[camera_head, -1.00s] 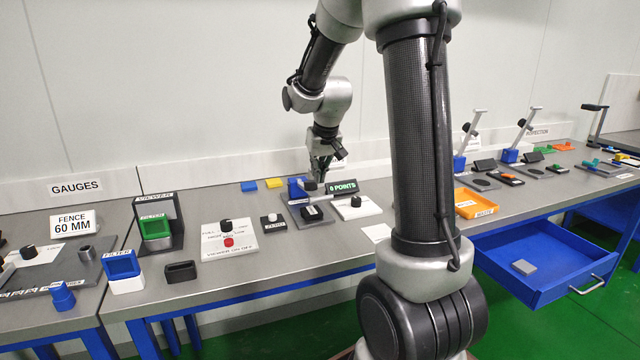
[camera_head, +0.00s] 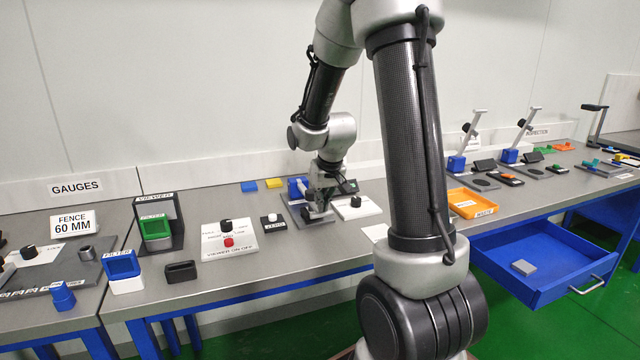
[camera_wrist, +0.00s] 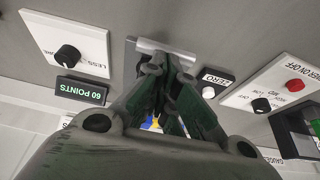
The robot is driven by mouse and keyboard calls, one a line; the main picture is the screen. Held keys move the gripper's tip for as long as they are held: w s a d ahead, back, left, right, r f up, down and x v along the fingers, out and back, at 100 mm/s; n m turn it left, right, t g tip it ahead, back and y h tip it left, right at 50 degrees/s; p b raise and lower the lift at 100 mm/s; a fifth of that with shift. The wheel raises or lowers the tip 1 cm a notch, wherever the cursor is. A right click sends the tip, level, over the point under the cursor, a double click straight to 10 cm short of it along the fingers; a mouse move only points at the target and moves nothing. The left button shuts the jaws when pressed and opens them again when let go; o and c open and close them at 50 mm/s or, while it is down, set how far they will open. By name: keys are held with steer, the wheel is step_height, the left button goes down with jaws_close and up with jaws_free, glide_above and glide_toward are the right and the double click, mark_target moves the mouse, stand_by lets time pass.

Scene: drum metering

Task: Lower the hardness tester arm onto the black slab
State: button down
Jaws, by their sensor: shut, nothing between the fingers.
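The hardness tester's blue post (camera_head: 295,187) stands on a grey base plate (camera_head: 292,211) at the middle of the bench. A short light-grey piece of the tester arm (camera_head: 304,189) shows beside the post; my gripper hides the rest. My gripper (camera_head: 318,212) is shut and empty, pointing down over the plate. In the wrist view its fingertips (camera_wrist: 167,62) are at a silver bar (camera_wrist: 160,47), probably the tester arm's end; contact is unclear. The black slab (camera_head: 306,214) is mostly hidden behind my gripper. The tester display (camera_wrist: 82,90) reads 60 POINTS.
A white panel with a black LESS/MORE knob (camera_head: 355,202) is close right of the tester. An orange waste tray (camera_head: 468,205) and open blue drawer (camera_head: 545,262) are farther right.

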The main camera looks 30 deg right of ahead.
steer(key=shift+s+f, duration=0.1)
steer(key=shift+f, duration=0.25)
step_height(320, 180, up, 5)
steer(key=shift+r, duration=0.15)
steer(key=s+v, duration=0.1)
steer(key=v, duration=0.7)
steer(key=shift+s+a, duration=0.15)
steer(key=shift+s, duration=0.2)
steer(key=shift+f, duration=0.25)
steer(key=s+a+r+n, duration=0.1)
steer(key=s+a+r, duration=0.1)
steer(key=s, duration=0.9)
steer(key=s+a+r+n+y, duration=0.1)
steer(key=s+a, duration=0.3)
steer(key=s, duration=0.7)
steer(key=shift+r, duration=0.4)
